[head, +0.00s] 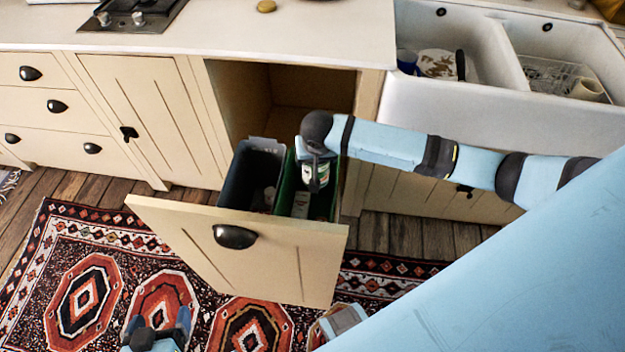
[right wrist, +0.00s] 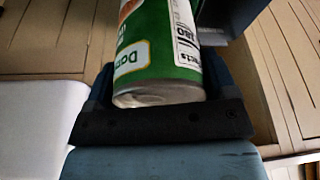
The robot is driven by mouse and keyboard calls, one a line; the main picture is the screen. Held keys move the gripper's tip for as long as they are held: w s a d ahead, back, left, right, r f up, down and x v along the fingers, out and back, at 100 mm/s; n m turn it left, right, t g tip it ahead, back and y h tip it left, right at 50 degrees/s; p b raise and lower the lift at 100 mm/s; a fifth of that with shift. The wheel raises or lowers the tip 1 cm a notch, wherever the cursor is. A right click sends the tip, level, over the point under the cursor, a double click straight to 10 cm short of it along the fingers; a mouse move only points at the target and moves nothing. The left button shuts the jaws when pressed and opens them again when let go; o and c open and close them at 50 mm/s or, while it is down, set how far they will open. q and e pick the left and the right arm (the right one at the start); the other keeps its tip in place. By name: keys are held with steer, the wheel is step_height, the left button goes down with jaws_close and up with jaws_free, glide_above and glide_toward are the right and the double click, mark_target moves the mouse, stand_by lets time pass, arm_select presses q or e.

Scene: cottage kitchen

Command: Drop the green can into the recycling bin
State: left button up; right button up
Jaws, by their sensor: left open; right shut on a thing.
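The green can (right wrist: 160,50) fills the top middle of the right wrist view, its metal end facing the camera. My right gripper (head: 314,160) is shut on it. In the head view the can (head: 321,175) hangs over the green bin (head: 285,190), partly hidden by the gripper. The green bin stands in the pulled-out drawer (head: 260,262), to the right of a dark grey bin (head: 240,175). Neither bin has a mark I can read. My left gripper (head: 158,322) is open and empty, low over the rug.
The open cabinet (head: 295,95) lies behind the drawer. A white double sink (head: 480,110) is at the right, with dishes inside. Both bins hold some light-coloured items. The patterned rug (head: 60,225) lies in front, clear of objects at the left.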

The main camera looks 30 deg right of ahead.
arm_select(q)
step_height(320, 180, down, 6)
steer(key=d+t+h+b, duration=0.1)
steer(key=b, duration=1)
steer(key=w+d+r+t+h+b, duration=0.2)
steer(key=d+r+t+h+b, duration=0.1)
steer(key=r, duration=0.8)
steer(key=shift+w+d+r+t+h+b, duration=0.15)
steer(key=shift+w+d+t+h+b, duration=0.25)
steer(key=shift+d+t+b, duration=0.5)
arm_select(e)
steer(key=w+f+m, duration=0.1)
steer(key=w+f, duration=0.1)
steer(key=f, duration=0.5)
steer(key=w+d+f+m, duration=0.1)
steer(key=w+f, duration=0.1)
steer(key=f, duration=0.6)
steer(key=shift+w+d+f+h, duration=0.2)
steer(key=shift+w+d+h, duration=0.1)
